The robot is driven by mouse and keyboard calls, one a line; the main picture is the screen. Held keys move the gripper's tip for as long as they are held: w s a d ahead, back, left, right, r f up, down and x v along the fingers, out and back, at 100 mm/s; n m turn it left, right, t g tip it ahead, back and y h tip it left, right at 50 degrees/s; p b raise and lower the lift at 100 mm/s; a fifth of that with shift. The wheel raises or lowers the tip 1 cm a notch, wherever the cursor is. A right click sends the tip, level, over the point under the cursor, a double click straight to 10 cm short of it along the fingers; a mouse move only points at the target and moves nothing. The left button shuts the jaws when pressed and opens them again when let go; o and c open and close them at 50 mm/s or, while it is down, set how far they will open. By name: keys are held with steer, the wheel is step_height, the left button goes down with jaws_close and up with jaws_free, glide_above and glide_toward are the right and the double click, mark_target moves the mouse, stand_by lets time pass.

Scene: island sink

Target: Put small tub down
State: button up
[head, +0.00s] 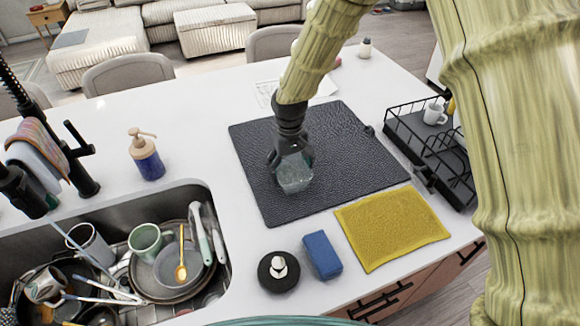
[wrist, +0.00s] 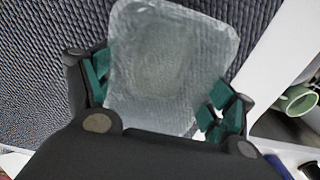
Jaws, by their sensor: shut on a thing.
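The small tub (head: 295,176) is a clear, see-through container with rounded corners. My gripper (head: 291,160) is shut on it, over the dark textured mat (head: 350,150) on the white counter. In the wrist view the tub (wrist: 170,65) sits between the two green-padded fingers of my gripper (wrist: 158,100), one on each side. The mat (wrist: 40,110) shows behind it. I cannot tell whether the tub touches the mat or hangs just above it.
A black dish rack (head: 430,150) with a mug stands right of the mat. A yellow cloth (head: 392,227), blue sponge (head: 322,255) and round black brush (head: 279,271) lie in front. A soap bottle (head: 146,155) and sink full of dishes (head: 120,265) are left. The mat's right half is bare.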

mark_target(290, 179)
steer(key=shift+f, duration=0.2)
steer(key=o, duration=0.9)
step_height(290, 179, up, 12)
steer(key=b, duration=0.3)
steer(key=shift+r, duration=0.2)
